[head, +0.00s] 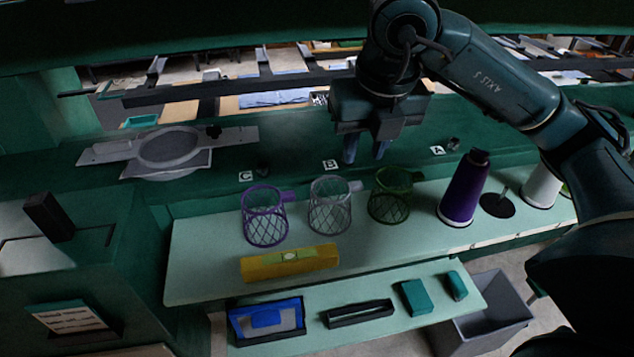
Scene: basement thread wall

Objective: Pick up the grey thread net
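The grey thread net (331,207) stands upright on the pale green shelf, a mesh cup with a small tab at its upper right. A purple net (265,216) stands to its left and a green net (390,196) to its right. My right gripper (366,152) points down behind and above the grey and green nets. Its two blue-tipped fingers are apart with nothing between them, and it does not touch the grey net. My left gripper is not in view.
A purple thread cone (464,190) and a white cone (541,184) stand right of the nets. A yellow level (290,263) lies in front. A round grey frame (170,152) sits at the left. A lower shelf holds a blue-framed tray (266,322); a grey bin (488,315) stands beside it.

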